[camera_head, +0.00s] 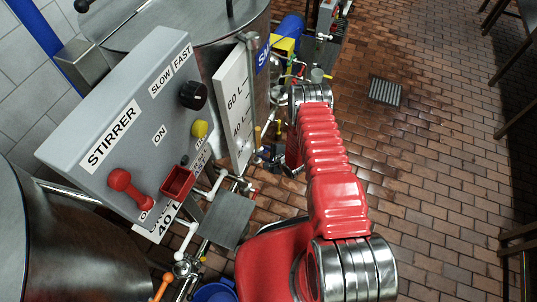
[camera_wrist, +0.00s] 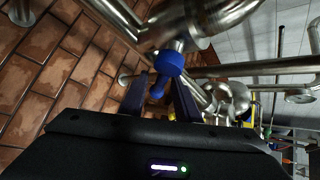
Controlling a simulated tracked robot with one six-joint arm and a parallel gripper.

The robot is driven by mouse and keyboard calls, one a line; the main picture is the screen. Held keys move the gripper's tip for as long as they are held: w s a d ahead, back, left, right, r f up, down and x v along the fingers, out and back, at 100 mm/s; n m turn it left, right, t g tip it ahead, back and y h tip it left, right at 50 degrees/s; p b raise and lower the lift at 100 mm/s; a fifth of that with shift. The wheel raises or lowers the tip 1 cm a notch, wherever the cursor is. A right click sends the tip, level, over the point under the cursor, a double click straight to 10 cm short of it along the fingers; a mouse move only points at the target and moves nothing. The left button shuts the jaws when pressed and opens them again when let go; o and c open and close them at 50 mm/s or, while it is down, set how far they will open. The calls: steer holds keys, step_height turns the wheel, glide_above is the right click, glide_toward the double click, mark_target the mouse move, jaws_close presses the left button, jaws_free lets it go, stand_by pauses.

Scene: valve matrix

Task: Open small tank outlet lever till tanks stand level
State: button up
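The tank with a blue sign starting "S" (camera_head: 262,56) and a level scale (camera_head: 234,108) reading 60 L and 40 L stands at the upper middle of the head view. In the wrist view, a blue lever (camera_wrist: 169,63) with a rounded end sits on a steel pipe fitting. I cannot tell from its markings which outlet it serves. My gripper (camera_wrist: 160,85) is open, with one finger on each side of the lever and visible gaps. In the head view, my red arm hides the gripper's end and the lever.
A grey stirrer box (camera_head: 122,125) with a red lever, black knob and yellow button stands left of my arm. A second steel tank (camera_head: 75,245) is at lower left. Steel pipes (camera_wrist: 270,68) run close right of the gripper. Brick floor with a drain grate (camera_head: 385,92) lies free at right.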

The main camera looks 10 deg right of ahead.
steer(key=v, duration=1.3)
steer(key=shift+s, duration=0.3)
steer(key=shift+d+r, duration=0.1)
